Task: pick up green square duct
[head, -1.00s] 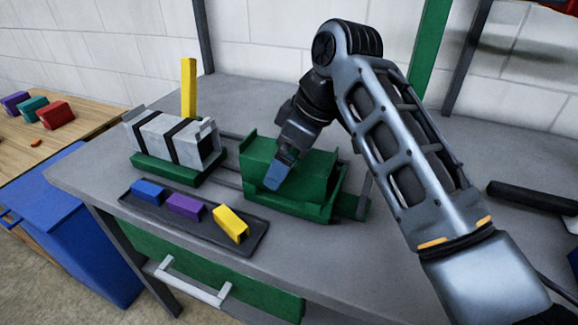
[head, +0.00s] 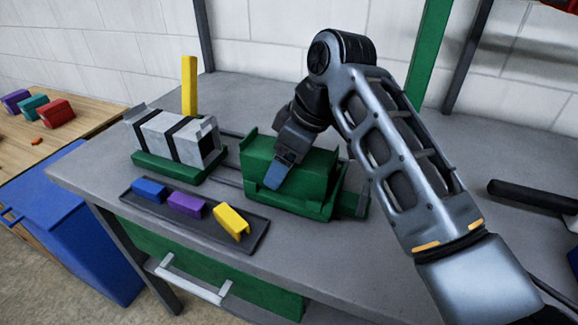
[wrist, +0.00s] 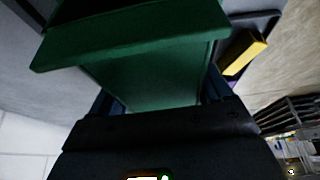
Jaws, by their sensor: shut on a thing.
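The far finger is hidden in the head view.
A grey duct with black straps (head: 168,138) sits on a green base to the left, with a yellow post (head: 189,88) behind it. A dark tray (head: 256,238) in front holds blue, purple and yellow pieces. A black bar (head: 530,196) lies at the right.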

